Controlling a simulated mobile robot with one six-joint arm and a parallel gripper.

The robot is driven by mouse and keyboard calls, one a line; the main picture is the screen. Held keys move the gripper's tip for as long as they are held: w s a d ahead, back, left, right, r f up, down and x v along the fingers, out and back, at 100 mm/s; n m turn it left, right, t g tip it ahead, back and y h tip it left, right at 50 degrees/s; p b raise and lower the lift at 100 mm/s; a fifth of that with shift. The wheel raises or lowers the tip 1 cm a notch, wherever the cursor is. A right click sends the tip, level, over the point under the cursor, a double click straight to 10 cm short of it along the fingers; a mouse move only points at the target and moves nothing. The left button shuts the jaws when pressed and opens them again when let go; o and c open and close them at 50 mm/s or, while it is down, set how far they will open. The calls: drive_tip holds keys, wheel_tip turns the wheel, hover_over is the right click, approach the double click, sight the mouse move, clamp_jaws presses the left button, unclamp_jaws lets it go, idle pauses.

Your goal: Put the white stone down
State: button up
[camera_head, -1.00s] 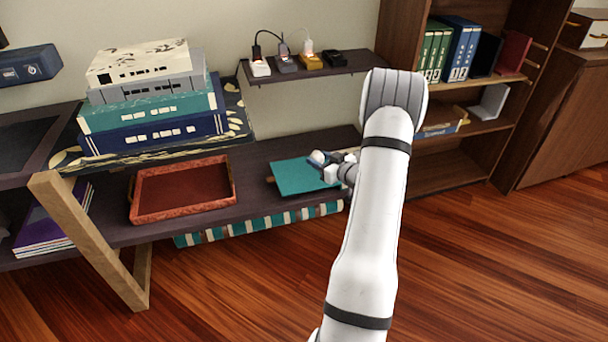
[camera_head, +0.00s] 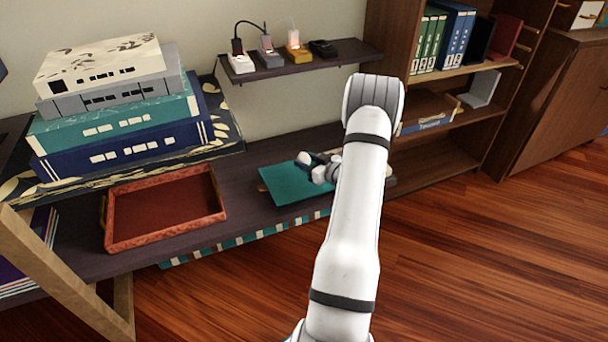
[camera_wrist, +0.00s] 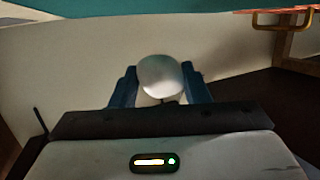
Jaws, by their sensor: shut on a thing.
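The white stone (camera_wrist: 161,76) is a smooth, rounded pale thing held between the two blue fingers of my gripper (camera_wrist: 160,88) in the wrist view. In the head view my gripper (camera_head: 312,164) shows small, over or beside the teal board (camera_head: 288,188) on the dark low shelf. The stone is a small white spot (camera_head: 303,157) at its tip. I cannot tell how high the stone is above the board.
A red tray (camera_head: 150,243) is left of the teal board on the low shelf (camera_head: 240,222). A stack of large books (camera_head: 118,130) stands behind the tray. Plugged chargers stand on the small wall shelf (camera_head: 350,55). A bookcase (camera_head: 440,150) is at right.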

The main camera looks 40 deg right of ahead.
sight(306, 177)
drive_tip(key=shift+w+a+f+b, duration=0.15)
drive_tip(key=shift+f+b, duration=0.65)
drive_tip(key=shift+f, duration=1.6)
drive_tip(key=shift+f, duration=0.25)
drive_tip(key=o, duration=1.1)
drive_tip(key=shift+r, duration=0.1)
